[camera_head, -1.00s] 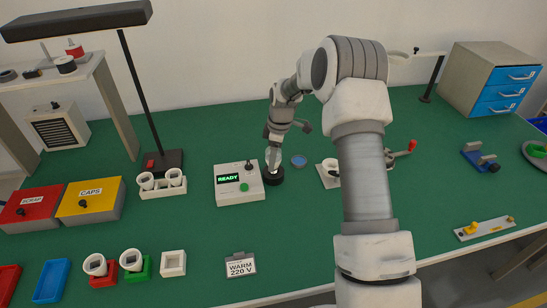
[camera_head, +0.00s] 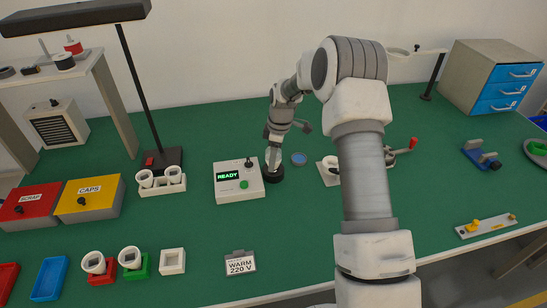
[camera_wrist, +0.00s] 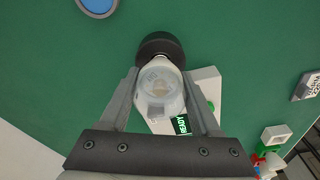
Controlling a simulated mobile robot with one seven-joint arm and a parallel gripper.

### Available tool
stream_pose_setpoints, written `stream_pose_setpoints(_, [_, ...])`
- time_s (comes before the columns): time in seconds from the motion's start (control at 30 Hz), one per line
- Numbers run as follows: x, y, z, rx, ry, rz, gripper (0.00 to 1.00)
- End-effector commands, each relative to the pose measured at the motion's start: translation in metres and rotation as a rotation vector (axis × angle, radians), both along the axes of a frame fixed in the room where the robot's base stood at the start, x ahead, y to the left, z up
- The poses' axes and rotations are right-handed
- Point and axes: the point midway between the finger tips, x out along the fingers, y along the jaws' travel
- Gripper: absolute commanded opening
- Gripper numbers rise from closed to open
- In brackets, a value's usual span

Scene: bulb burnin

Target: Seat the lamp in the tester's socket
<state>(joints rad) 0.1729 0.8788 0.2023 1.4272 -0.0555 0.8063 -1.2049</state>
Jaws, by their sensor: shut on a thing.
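My gripper (camera_wrist: 160,100) is shut on a clear lamp (camera_wrist: 158,92), which shows between the two fingers in the wrist view. The lamp's far end points at the black round socket (camera_wrist: 160,44) beside the tester. In the head view the gripper (camera_head: 273,158) is right above the black socket (camera_head: 273,175). The lamp hides part of the socket, so I cannot tell how deep its base sits. The white tester box (camera_head: 230,195) stands just left of the socket, with a green READY display (camera_head: 227,175), a green button and a small black lever.
A blue round dish (camera_head: 299,159) lies just right of the socket. A white holder with two cups (camera_head: 160,181) and a black lamp stand (camera_head: 150,160) are to the left. A WARM 220 V card (camera_head: 240,264) lies in front. Green bench is clear between them.

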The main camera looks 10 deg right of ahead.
Motion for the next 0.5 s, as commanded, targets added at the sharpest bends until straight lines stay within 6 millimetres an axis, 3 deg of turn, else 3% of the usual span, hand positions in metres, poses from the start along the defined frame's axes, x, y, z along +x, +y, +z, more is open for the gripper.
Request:
stream_pose_setpoints(0.37, [0.0001,0.0000,-0.0025,0.000,0.000,0.000,0.11])
stream_pose_setpoints(0.4, [0.0001,0.0000,-0.0025,0.000,0.000,0.000,0.71])
stream_pose_setpoints(0.5, [0.0001,0.0000,-0.0025,0.000,0.000,0.000,0.89])
